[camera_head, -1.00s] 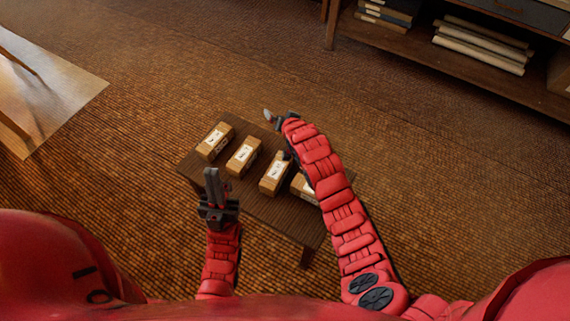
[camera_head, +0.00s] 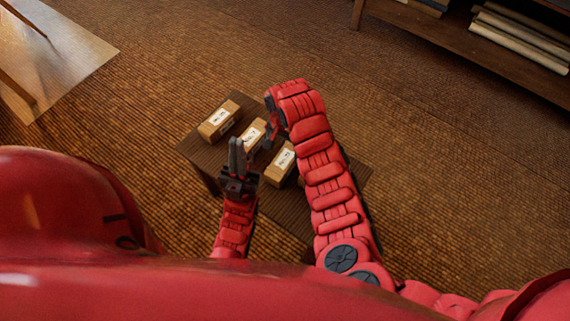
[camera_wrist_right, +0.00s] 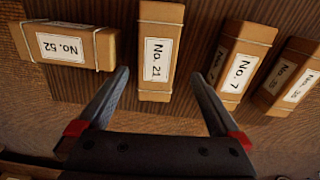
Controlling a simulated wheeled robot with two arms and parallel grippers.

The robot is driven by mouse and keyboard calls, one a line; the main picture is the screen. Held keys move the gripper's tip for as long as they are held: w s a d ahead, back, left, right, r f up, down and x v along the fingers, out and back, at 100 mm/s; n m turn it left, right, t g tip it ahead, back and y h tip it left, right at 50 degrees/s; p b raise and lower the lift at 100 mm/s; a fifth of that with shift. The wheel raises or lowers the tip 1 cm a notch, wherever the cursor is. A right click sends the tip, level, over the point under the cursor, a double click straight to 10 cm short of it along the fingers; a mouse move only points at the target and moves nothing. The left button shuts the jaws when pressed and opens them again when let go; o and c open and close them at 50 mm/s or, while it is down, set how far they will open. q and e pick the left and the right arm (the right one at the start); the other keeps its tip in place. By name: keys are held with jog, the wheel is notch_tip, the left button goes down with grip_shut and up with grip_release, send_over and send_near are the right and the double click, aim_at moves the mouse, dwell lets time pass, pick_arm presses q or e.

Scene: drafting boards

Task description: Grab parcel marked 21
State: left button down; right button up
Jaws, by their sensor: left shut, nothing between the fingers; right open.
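The parcel marked 21 (camera_wrist_right: 158,60) is a brown box with a white label and string around it, standing among others in the right wrist view. My right gripper (camera_wrist_right: 161,76) is open, with one finger on each side of this parcel's near end and gaps to both. In the head view the parcel appears to be the third box from the left (camera_head: 281,161), though its label is too small to read. My right gripper (camera_head: 270,137) points down over its far end there. My left gripper (camera_head: 237,160) is shut and empty, left of that box.
In the right wrist view, parcel No. 52 (camera_wrist_right: 77,47) lies crosswise at left. Parcel No. 7 (camera_wrist_right: 238,68) and another (camera_wrist_right: 291,78) stand at right. All rest on a low dark slatted table (camera_head: 205,165). A shelf (camera_head: 470,45) stands far back right.

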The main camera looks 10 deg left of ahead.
aim_at(284, 153)
notch_tip(284, 153, down, 4)
jog(key=shift+s+d+f+b, duration=0.1)
jog(key=shift+f+b, duration=0.25)
jog(key=shift+f, duration=0.95)
jog(key=shift+s+d+f+b, duration=0.1)
jog(key=shift+f+b, duration=0.2)
jog(key=shift+f, duration=0.95)
grip_shut()
